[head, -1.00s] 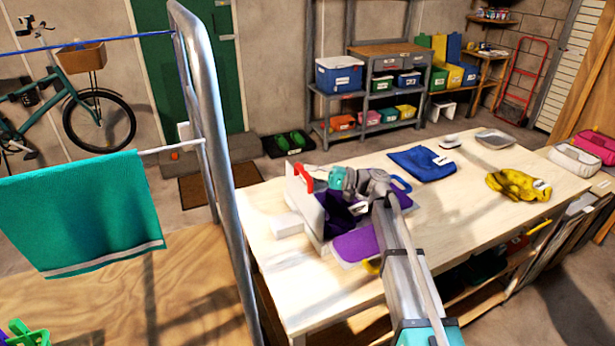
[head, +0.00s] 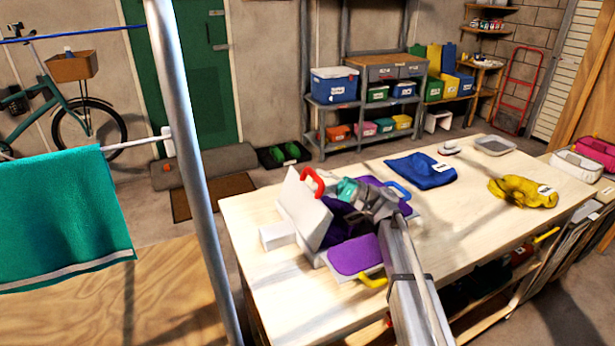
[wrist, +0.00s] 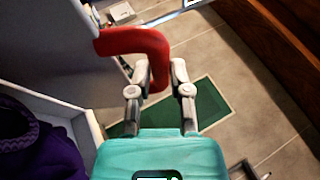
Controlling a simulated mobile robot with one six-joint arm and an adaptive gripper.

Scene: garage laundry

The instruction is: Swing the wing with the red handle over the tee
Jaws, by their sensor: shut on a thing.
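The white wing (head: 303,212) of the folding board stands steeply raised and tilted at the left of the board. Its red handle (head: 312,182) is at its upper edge. My gripper (wrist: 158,78) is shut on the red handle (wrist: 130,41) in the wrist view, with a finger on each side of its end. The purple tee (head: 337,218) lies bunched on the board, partly hidden by the wing and my arm; dark purple cloth also shows at lower left in the wrist view (wrist: 35,145).
The board's yellow handle (head: 372,281) is at the front and its blue handle (head: 398,190) at the back. A white block (head: 277,236) stands left of the wing. Blue cloth (head: 422,170) and yellow cloth (head: 522,191) lie farther right. A metal rack post (head: 190,150) rises at left.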

